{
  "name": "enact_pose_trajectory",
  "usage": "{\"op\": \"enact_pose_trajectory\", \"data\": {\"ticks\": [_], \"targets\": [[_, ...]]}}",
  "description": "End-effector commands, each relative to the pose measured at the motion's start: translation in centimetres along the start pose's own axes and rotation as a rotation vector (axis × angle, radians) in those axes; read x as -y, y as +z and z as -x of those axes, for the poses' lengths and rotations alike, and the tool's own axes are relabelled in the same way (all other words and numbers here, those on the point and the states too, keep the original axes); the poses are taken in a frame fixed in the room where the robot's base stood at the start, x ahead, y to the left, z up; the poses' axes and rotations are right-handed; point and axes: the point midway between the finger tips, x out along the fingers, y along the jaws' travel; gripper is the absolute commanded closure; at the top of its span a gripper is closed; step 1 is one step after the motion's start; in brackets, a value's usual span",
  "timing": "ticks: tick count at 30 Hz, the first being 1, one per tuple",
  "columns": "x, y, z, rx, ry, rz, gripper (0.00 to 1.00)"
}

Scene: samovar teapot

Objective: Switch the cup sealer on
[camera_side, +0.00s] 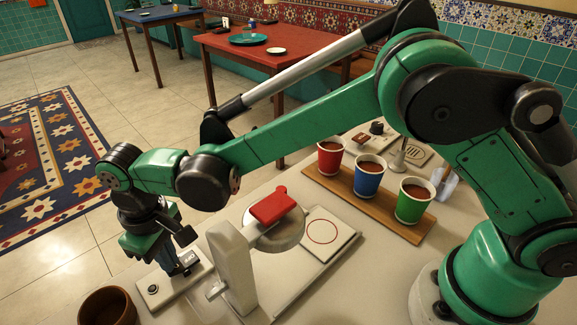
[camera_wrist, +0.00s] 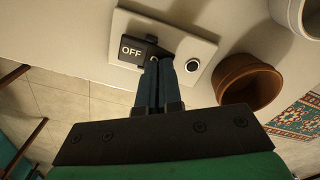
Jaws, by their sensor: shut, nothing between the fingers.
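The cup sealer (camera_side: 238,270) is a pale stand with a round head and a red pad on top, left of centre in the side view. Its pale switch plate (camera_side: 160,295) lies on the counter in front, and also shows in the wrist view (camera_wrist: 150,22). A black switch (camera_wrist: 133,50) on it shows the word OFF. A round button (camera_wrist: 193,65) sits on the same plate. My gripper (camera_side: 188,268) points down over the plate, its fingers shut and empty. In the wrist view the fingertips (camera_wrist: 160,62) are right by the switch and partly cover it; I cannot tell whether they touch.
A brown bowl (camera_side: 107,308) stands close beside the plate. Red (camera_side: 330,158), blue (camera_side: 369,176) and green (camera_side: 413,201) filled cups stand on a wooden board (camera_side: 340,193) to the right. A square base with a red ring (camera_side: 321,232) lies beside the sealer's head.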

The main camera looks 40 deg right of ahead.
Motion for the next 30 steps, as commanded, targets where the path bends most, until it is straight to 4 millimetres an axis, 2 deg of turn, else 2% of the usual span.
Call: {"op": "enact_pose_trajectory", "data": {"ticks": [14,30], "targets": [[0.0,0.0,-0.6,0.001,0.0,0.0,1.0],[0.0,0.0,3.8,0.0,0.0,0.0,1.0]]}}
